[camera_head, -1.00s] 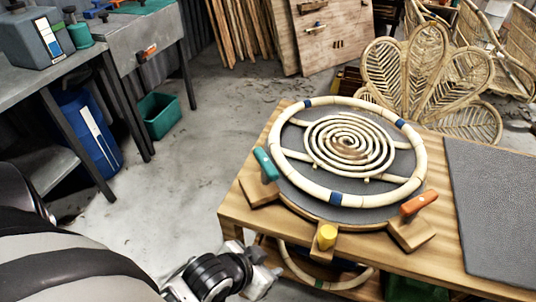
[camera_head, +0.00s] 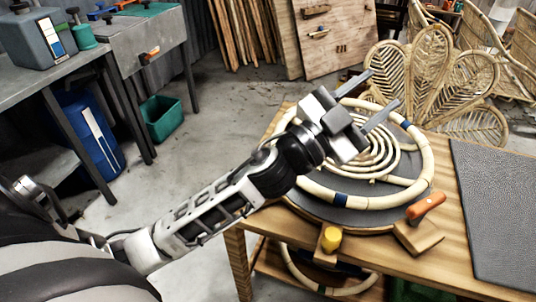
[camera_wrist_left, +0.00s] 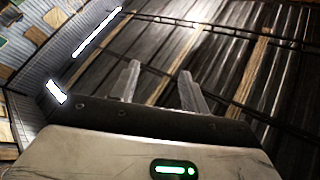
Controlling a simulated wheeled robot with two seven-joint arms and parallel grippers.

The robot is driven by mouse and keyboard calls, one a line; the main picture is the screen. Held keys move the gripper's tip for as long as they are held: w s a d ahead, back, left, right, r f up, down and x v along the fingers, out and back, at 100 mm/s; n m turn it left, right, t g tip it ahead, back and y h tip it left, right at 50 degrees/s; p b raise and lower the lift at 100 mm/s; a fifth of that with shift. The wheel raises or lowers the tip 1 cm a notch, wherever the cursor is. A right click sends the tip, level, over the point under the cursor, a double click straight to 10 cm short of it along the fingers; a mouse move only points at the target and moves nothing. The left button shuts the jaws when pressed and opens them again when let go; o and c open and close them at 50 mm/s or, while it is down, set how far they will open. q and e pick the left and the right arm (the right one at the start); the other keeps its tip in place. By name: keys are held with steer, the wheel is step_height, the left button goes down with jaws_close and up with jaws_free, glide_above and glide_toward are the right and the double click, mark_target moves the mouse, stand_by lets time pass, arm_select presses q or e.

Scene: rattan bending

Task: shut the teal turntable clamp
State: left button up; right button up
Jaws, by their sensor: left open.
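The teal turntable clamp is hidden behind my left arm in the head view. The turntable (camera_head: 315,208) is a dark disc on the wooden table, with a pale rattan ring (camera_head: 425,165) and a rattan spiral (camera_head: 392,163) on it. My left gripper (camera_head: 384,88) is raised over the far side of the ring, its two fingers apart and empty, pointing up and to the right. In the left wrist view my left gripper's fingers (camera_wrist_left: 158,70) stand apart against a dark slatted ceiling. My right gripper is not in view.
An orange clamp (camera_head: 426,207) sits at the turntable's right front and a yellow one (camera_head: 331,239) at the front. A dark mat (camera_head: 498,205) covers the table's right. A rattan chair back (camera_head: 430,85) stands behind the table. Grey benches are at the left.

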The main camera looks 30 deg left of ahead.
arm_select(q)
steer(key=s+d+f+m+g+h, duration=0.25)
steer(key=d+m+g+h, duration=0.5)
steer(key=m+g, duration=0.9)
steer(key=w+a+f+g+y, duration=0.3)
steer(key=a+f+y, duration=0.4)
steer(key=a+y, duration=0.5)
steer(key=a+r+n+y, duration=0.2)
steer(key=a+n+y, duration=0.3)
steer(key=a, duration=1)
steer(key=shift+m+g+y, duration=0.35)
steer(key=shift+m+y, duration=0.2)
steer(key=shift+y, duration=0.1)
steer(key=f, duration=1.5)
steer(key=shift+s+d, duration=0.2)
steer(key=shift+d, duration=0.1)
steer(key=c, duration=1)
